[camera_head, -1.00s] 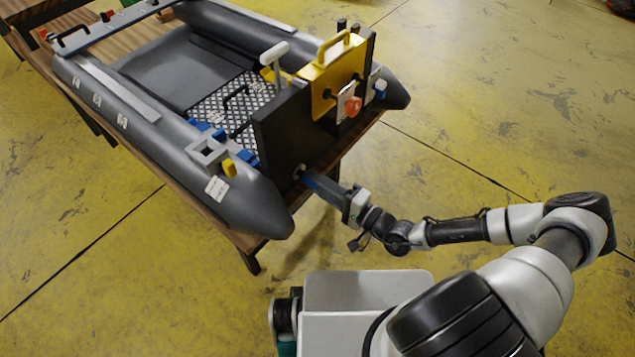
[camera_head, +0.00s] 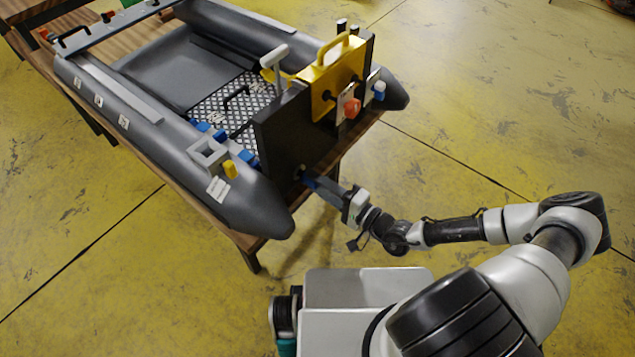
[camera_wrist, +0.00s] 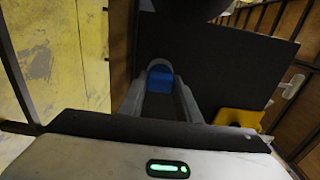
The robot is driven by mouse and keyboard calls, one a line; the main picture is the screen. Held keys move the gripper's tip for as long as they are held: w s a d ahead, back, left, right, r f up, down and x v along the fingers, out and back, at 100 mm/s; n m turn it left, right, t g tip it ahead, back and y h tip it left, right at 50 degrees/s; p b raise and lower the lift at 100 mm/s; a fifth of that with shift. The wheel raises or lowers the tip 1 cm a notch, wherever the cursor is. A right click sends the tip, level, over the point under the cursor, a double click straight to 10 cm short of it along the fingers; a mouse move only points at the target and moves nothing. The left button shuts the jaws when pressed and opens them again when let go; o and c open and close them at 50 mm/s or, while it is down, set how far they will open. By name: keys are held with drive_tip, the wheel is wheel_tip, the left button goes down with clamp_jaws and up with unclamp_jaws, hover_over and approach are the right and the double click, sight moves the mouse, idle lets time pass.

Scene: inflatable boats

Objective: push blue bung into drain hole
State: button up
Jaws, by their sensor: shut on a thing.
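The blue bung (camera_wrist: 157,86) is between my gripper's fingertips (camera_wrist: 157,80) in the wrist view, close to the boat's black transom. In the head view my gripper (camera_head: 308,180) reaches the lower part of the transom (camera_head: 280,125), near the grey tube's end. It is shut on the bung, of which only a little blue (camera_head: 310,183) shows there. A small pale spot at the transom by the fingertips may be the drain hole's rim. The fingers hide most of it, so I cannot tell how far the bung is in.
The grey inflatable boat (camera_head: 150,120) rests on a wooden table. A yellow bracket with a handle (camera_head: 330,78) and an orange knob (camera_head: 351,108) sit higher on the transom. The yellow floor right of the boat is clear.

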drive_tip(key=shift+p+x, duration=0.6)
drive_tip(key=shift+x, duration=0.4)
drive_tip(key=o, duration=1.1)
drive_tip(key=shift+o, duration=0.2)
drive_tip(key=shift+d, duration=0.1)
drive_tip(key=p+v, duration=0.1)
drive_tip(key=v, duration=1.6)
drive_tip(key=shift+s, duration=0.2)
